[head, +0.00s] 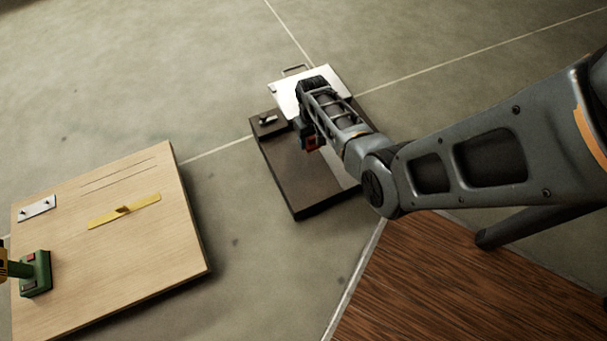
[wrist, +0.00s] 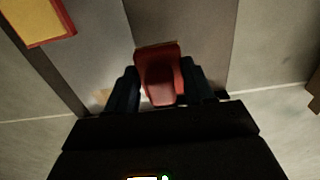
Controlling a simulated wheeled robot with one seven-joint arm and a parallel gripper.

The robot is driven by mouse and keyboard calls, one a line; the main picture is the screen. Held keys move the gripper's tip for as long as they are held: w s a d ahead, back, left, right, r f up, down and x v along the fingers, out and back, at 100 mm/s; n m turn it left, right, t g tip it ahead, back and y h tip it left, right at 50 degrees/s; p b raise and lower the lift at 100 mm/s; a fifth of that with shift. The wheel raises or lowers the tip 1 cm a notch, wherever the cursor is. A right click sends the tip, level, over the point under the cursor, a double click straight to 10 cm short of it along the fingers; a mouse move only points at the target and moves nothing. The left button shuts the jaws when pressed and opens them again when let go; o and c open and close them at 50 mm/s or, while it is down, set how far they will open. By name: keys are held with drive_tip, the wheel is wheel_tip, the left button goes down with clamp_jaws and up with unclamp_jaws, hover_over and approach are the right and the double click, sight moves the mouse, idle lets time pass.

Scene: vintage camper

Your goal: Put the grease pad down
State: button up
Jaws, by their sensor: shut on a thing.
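My gripper (wrist: 160,92) is shut on a small red piece, which I take to be the grease pad (wrist: 158,66). In the wrist view it sits between the two dark fingers. In the head view a bit of red (head: 313,143) shows beside my gripper, above a dark brown board (head: 302,185). My wrist and forearm hide part of that board. I cannot tell whether the pad touches the surface below it.
A white plate with a handle (head: 284,98) lies at the board's far end, and a small dark block (head: 268,123) at its left. A pale wooden board (head: 150,240) with a yellow strip (head: 105,217) and a green tool (head: 37,275) is at left. Bare floor lies between.

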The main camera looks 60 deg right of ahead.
drive_tip(key=b, duration=0.2)
hover_over(304, 180)
wheel_tip(304, 180, down, 5)
drive_tip(key=shift+w+r, duration=0.1)
drive_tip(key=shift+f+b, duration=1.25)
drive_tip(key=shift+f, duration=0.8)
drive_tip(key=shift+f, duration=0.15)
drive_tip(key=o, duration=0.9)
drive_tip(key=shift+o, duration=0.2)
